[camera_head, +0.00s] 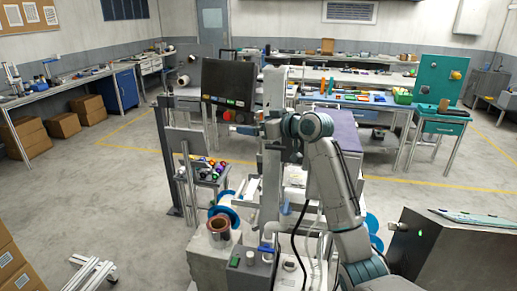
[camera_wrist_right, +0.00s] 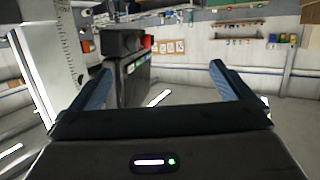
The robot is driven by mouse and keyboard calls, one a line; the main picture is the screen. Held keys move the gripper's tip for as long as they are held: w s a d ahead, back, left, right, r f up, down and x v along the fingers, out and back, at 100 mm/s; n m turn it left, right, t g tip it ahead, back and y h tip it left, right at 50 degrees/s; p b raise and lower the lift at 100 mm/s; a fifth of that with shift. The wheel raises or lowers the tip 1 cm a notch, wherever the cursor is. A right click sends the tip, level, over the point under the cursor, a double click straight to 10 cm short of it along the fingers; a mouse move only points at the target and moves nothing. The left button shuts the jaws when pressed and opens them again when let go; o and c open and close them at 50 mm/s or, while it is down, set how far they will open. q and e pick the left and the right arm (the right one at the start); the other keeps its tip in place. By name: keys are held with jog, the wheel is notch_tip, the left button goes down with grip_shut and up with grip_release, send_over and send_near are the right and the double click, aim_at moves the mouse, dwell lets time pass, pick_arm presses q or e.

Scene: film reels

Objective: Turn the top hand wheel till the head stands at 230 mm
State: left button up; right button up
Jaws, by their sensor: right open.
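A pale upright column (camera_head: 271,150) stands in the middle of the head view, behind and beside my right wrist. In the right wrist view a pale post with scale marks (camera_wrist_right: 62,50) runs along the left; its figures are too small to read. I cannot make out the top hand wheel or the head for certain. My right gripper (camera_head: 240,130) points left in front of the column. In the right wrist view its two fingers (camera_wrist_right: 160,85) stand wide apart with nothing between them. My left gripper is not in view.
A dark screen (camera_head: 228,82) stands left of the column. A reel with brown film (camera_head: 220,226) sits on a grey block at the front. A dark metal cabinet (camera_head: 450,250) is at the right. The floor at the left is mostly clear.

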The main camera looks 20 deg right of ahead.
notch_tip(320, 180, down, 6)
jog(key=s+a, duration=0.1)
jog(key=s, duration=0.1)
jog(key=shift+s+f+g+h, duration=0.2)
jog(key=shift+f+g+h, duration=0.05)
jog(key=shift+g+h, duration=0.15)
